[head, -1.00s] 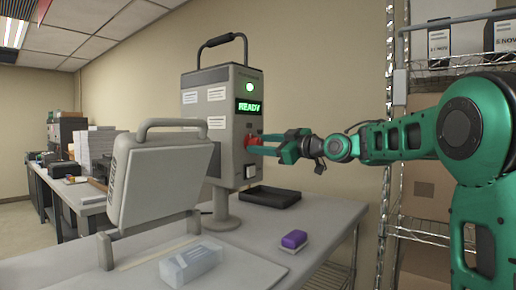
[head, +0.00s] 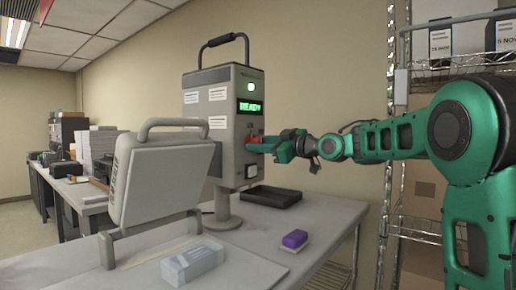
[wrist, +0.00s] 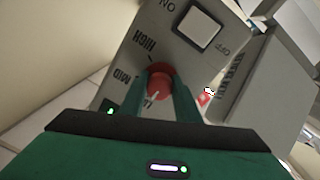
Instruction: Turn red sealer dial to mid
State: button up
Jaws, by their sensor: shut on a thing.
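The red dial (head: 254,139) is on the front face of the grey sealer (head: 219,100), below the green READY display. In the wrist view the red dial (wrist: 158,82) sits between my two green fingers, with MID and HIGH printed beside it. A white mark on the dial shows at its lower side; where it points is hard to tell. My gripper (head: 260,146) is shut on the dial from the right. Its fingertips also show in the wrist view (wrist: 161,80), touching the dial's sides.
A white ON/OFF switch (wrist: 198,29) is close to the dial. A black tray (head: 270,197), a purple-topped block (head: 295,239) and a clear box (head: 192,263) are on the table. A wire shelf (head: 450,75) is right.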

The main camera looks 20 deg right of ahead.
jog(key=shift+d+r, duration=0.1)
jog(key=m, duration=0.5)
jog(key=shift+d+r+m, duration=0.1)
jog(key=shift+d+m, duration=0.05)
jog(key=shift+m, duration=0.25)
jog(key=m, duration=0.5)
jog(key=shift+w, duration=0.1)
jog(key=shift+d+m, duration=0.1)
jog(key=shift+m, duration=0.3)
jog(key=o, duration=1)
